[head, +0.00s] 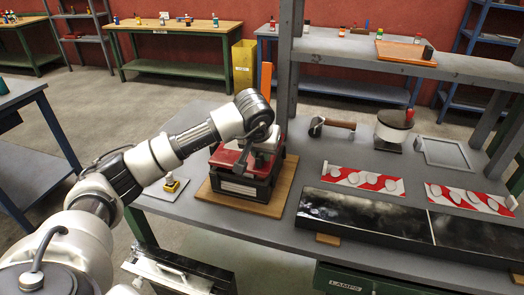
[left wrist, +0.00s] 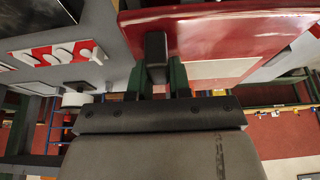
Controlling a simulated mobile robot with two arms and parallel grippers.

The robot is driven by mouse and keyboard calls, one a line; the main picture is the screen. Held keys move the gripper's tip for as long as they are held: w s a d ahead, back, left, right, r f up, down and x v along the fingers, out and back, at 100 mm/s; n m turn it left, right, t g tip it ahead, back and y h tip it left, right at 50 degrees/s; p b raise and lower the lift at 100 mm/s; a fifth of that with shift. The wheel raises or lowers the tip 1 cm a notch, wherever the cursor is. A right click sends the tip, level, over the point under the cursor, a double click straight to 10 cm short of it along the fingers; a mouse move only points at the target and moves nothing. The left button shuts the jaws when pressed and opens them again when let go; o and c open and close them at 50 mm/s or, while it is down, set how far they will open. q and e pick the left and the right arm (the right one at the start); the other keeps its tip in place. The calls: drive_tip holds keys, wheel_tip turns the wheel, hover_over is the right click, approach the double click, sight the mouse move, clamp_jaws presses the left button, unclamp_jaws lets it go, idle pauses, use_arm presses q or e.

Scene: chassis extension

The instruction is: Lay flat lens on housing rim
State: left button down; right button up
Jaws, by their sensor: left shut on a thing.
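The red lens (head: 229,159) is a flat, glossy plate at the top of the dark housing (head: 262,187), which stands on a wooden board. My left gripper (head: 262,150) is above the housing's right part and shut on the lens. In the left wrist view, the red lens (left wrist: 225,28) fills the upper right, with the gripper's dark fingers (left wrist: 156,62) at its edge. The arm and gripper hide part of the lens and the housing rim, so I cannot tell whether the lens touches the rim all round. My right gripper is not in view.
A yellow-topped item on a pale plate (head: 171,184) lies left of the wooden board (head: 209,196). Right of it are a wooden-handled tool (head: 333,124), red-and-white panels (head: 364,180), a round pot (head: 394,127) and a long black lamp unit (head: 365,218). A grey shelf post (head: 286,60) rises behind.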

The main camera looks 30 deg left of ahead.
use_arm(q)
drive_tip(key=shift+f, duration=0.15)
idle(0.6)
drive_tip(key=shift+f+b, duration=1.15)
idle(0.4)
drive_tip(key=c, duration=1)
unclamp_jaws()
drive_tip(key=shift+o, duration=0.2)
drive_tip(key=b+v, duration=0.1)
drive_tip(key=v, duration=0.9)
drive_tip(key=shift+s+d+r, duration=0.15)
drive_tip(key=shift+s+r, duration=0.05)
drive_tip(key=shift+r, duration=0.15)
